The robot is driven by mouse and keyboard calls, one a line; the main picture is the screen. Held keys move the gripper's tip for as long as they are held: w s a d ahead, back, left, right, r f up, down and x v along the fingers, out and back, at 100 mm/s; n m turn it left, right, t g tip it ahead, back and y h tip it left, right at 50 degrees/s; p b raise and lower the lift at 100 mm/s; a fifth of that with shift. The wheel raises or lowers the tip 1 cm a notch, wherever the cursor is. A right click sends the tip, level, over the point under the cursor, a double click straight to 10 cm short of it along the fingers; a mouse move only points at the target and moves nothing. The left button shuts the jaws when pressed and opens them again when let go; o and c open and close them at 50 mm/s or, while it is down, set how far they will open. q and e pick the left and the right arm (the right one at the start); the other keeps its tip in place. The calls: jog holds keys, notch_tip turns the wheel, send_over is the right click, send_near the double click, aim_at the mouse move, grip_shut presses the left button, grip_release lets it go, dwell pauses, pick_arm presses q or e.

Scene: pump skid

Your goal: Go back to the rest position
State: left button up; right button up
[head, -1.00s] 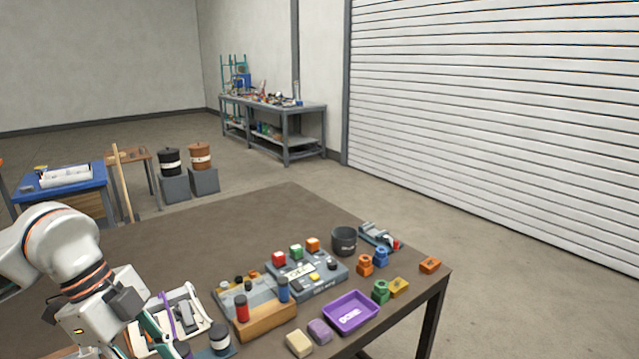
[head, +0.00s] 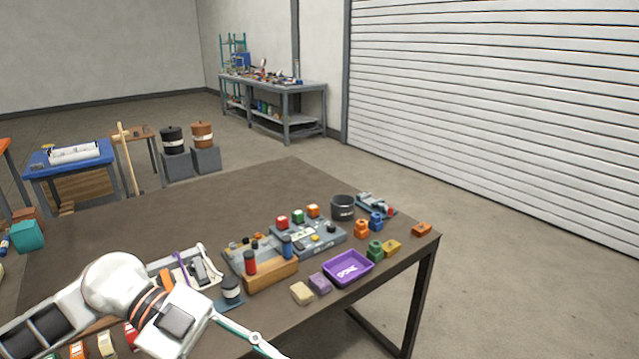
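My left arm comes in from the lower left over the near side of the brown table (head: 130,225). My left gripper (head: 262,345) is at the bottom edge, in front of the wooden block and the white tray. Only a thin finger link shows, and its fingertips are cut off by the frame, so I cannot tell whether it is open or holds anything. My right arm and gripper are not in view.
On the table stand a white tray (head: 208,262), a wooden block (head: 270,276), a grey panel (head: 325,238), a purple tray (head: 348,268) and a dark cup (head: 343,207). The table's far left part is clear. A blue table (head: 70,165) stands beyond.

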pick_arm(q)
jog(key=w+d+r+n+t+h, duration=0.3)
jog(key=w+d+r+t+h, duration=0.2)
jog(key=t+h, duration=0.3)
jog(key=w+a+f+n+t+y, duration=0.3)
jog(key=a+f+n+t+y, duration=0.15)
jog(key=f+n+t, duration=0.2)
jog(key=w+a+f+n+t+y, duration=0.4)
jog(key=f+n+t+y, duration=0.1)
jog(key=f+n+t, duration=0.15)
jog(key=s+a+f+n+g+y, duration=0.1)
jog(key=s+f, duration=0.3)
jog(key=f, duration=0.5)
jog(key=s+a+f+n+g+y, duration=0.2)
jog(key=s+a+f+g+y, duration=0.1)
jog(key=f, duration=0.6)
jog(key=s+a+f+n+g+y, duration=0.2)
jog(key=s+a+f+y, duration=0.2)
jog(key=s+f, duration=0.3)
notch_tip(320, 180, down, 2)
jog(key=shift+a+g, duration=0.2)
jog(key=shift+g, duration=0.2)
